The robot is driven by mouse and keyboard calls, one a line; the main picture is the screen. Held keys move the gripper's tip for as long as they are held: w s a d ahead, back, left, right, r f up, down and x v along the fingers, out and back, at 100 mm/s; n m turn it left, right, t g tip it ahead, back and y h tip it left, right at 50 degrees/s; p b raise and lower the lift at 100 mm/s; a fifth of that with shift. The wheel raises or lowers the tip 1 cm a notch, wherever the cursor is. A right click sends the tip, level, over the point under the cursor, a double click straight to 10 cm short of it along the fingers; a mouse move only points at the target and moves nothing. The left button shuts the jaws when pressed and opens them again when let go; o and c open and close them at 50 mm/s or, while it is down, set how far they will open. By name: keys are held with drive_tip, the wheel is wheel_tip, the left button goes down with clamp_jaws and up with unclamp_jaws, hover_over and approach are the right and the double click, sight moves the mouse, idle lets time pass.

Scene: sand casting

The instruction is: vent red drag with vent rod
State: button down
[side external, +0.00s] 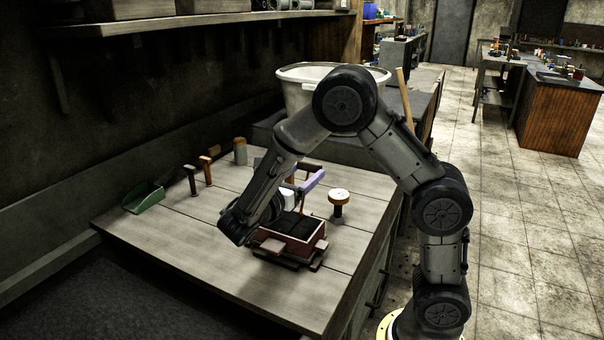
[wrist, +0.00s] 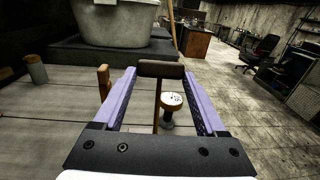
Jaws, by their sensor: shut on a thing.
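The red drag (side external: 268,240) sits on the bench, packed with dark sand, with a dark board under it. My gripper (side external: 308,181) is above and just behind the drag, its purple fingers pointing sideways. In the wrist view my gripper (wrist: 160,74) is shut on the brown crossbar handle of the vent rod (wrist: 157,104). The thin shaft hangs down from the handle, roughly upright. My forearm covers part of the drag's left side.
A round-topped tool (side external: 339,195) stands right of the drag; it also shows in the wrist view (wrist: 172,101). Upright tools (side external: 206,169) and a green scoop (side external: 143,198) are at the left. A large tub (side external: 297,96) stands behind. The front-left bench is clear.

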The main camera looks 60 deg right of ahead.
drive_tip(key=shift+a+f, duration=0.3)
drive_tip(key=shift+f, duration=0.35)
drive_tip(key=shift+a+f, duration=0.25)
drive_tip(key=shift+f, duration=0.45)
drive_tip(key=shift+a+f, duration=0.3)
drive_tip(key=shift+f, duration=0.35)
drive_tip(key=shift+d+r, duration=0.3)
drive_tip(key=shift+r, duration=0.4)
drive_tip(key=shift+d+r, duration=0.3)
drive_tip(key=shift+r, duration=0.45)
drive_tip(key=shift+d+r, duration=0.3)
drive_tip(key=shift+r, duration=0.4)
drive_tip(key=w, duration=0.4)
drive_tip(key=shift+w, duration=0.2)
drive_tip(key=shift+f, duration=0.1)
drive_tip(key=shift+a+f, duration=0.3)
drive_tip(key=shift+f, duration=0.4)
drive_tip(key=shift+a+f, duration=0.3)
drive_tip(key=shift+f, duration=0.45)
drive_tip(key=shift+a+f, duration=0.3)
drive_tip(key=shift+f, duration=0.4)
drive_tip(key=shift+f, duration=0.1)
